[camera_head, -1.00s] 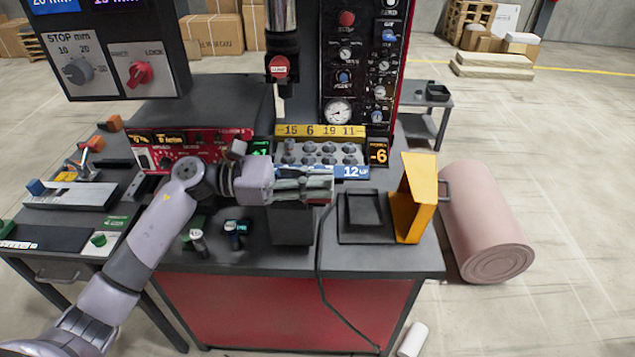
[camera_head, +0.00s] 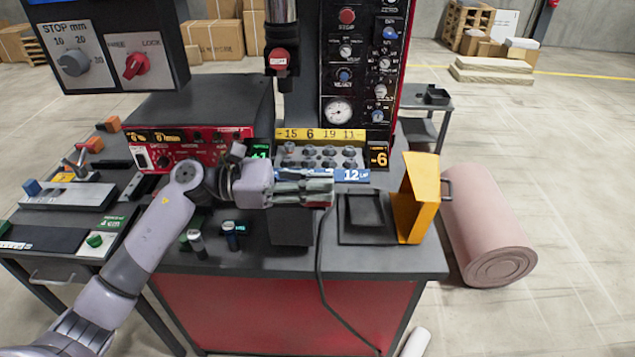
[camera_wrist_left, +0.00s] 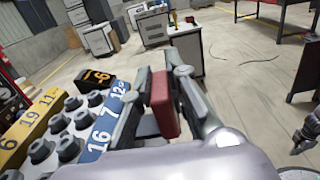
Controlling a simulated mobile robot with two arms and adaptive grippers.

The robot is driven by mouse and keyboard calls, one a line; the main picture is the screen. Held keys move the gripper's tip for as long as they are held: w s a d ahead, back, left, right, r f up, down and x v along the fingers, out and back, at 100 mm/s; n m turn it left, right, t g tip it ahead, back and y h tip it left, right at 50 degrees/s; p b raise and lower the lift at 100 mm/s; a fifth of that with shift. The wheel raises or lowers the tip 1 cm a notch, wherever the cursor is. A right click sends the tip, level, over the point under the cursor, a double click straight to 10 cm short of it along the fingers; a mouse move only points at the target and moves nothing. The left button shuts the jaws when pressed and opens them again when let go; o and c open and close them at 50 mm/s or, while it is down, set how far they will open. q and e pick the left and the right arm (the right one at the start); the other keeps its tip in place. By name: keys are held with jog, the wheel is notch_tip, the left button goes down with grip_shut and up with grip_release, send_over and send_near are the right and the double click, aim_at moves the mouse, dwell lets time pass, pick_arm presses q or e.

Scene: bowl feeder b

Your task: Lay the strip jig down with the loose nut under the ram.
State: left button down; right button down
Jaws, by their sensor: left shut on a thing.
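The strip jig (camera_head: 329,150) is a grey plate with two rows of dark nuts, a yellow strip reading 15, 6, 19, 11 behind, and a blue strip in front, partly hidden by my gripper. It also shows at the left of the left wrist view (camera_wrist_left: 66,127). My left gripper (camera_head: 318,189) is in front of it, fingers pointing right. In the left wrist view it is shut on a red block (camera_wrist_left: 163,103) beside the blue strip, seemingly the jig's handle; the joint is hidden. The ram (camera_head: 281,12) stands above and behind-left of the jig.
A dark block (camera_head: 291,226) stands below my left gripper. A black cable runs down the bench front. An open yellow guard (camera_head: 418,197) and black frame (camera_head: 364,217) are to the right. Small green-capped and blue-capped knobs stand front left. A control panel (camera_head: 361,65) rises behind.

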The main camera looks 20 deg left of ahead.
pick_arm(q)
jog(key=c, duration=1.5)
grip_release()
jog(key=shift+f, duration=0.1)
jog(key=shift+f, duration=0.1)
jog(key=shift+s, duration=0.1)
jog(key=v, duration=1.2)
